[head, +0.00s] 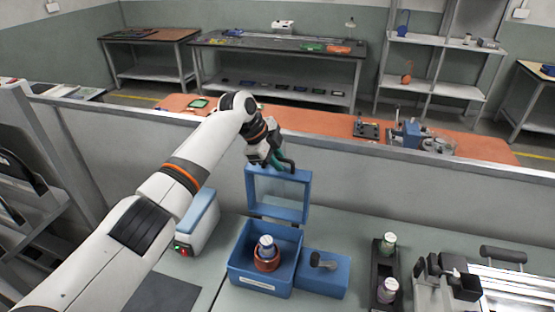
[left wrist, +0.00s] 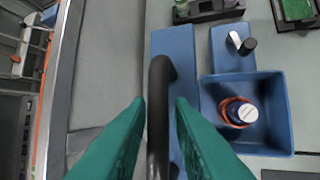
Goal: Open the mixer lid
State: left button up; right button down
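The blue mixer (head: 262,272) stands open on the grey bench, with its frame-like lid (head: 280,202) raised upright at the back. A red-rimmed round holder with a white-capped container (head: 266,248) sits inside; the container also shows in the left wrist view (left wrist: 246,113). My left gripper (head: 280,162) is at the lid's top edge. In the left wrist view its green fingers (left wrist: 160,100) stand on either side of the lid's dark handle (left wrist: 160,90), with narrow gaps showing. My right gripper is out of view.
A blue block with a dark lever (head: 322,262) adjoins the mixer on the right. A blue-topped device (head: 197,220) stands to the left. A dark rack with bottles (head: 384,275) and a metal machine (head: 480,280) stand right. A low partition (head: 350,170) runs behind.

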pick_arm(q)
jog(key=shift+r, duration=0.15)
jog(key=b+v, duration=0.3)
jog(key=v, duration=0.8)
jog(key=shift+a+r, duration=0.25)
jog(key=shift+r, duration=0.05)
jog(key=shift+s, duration=0.1)
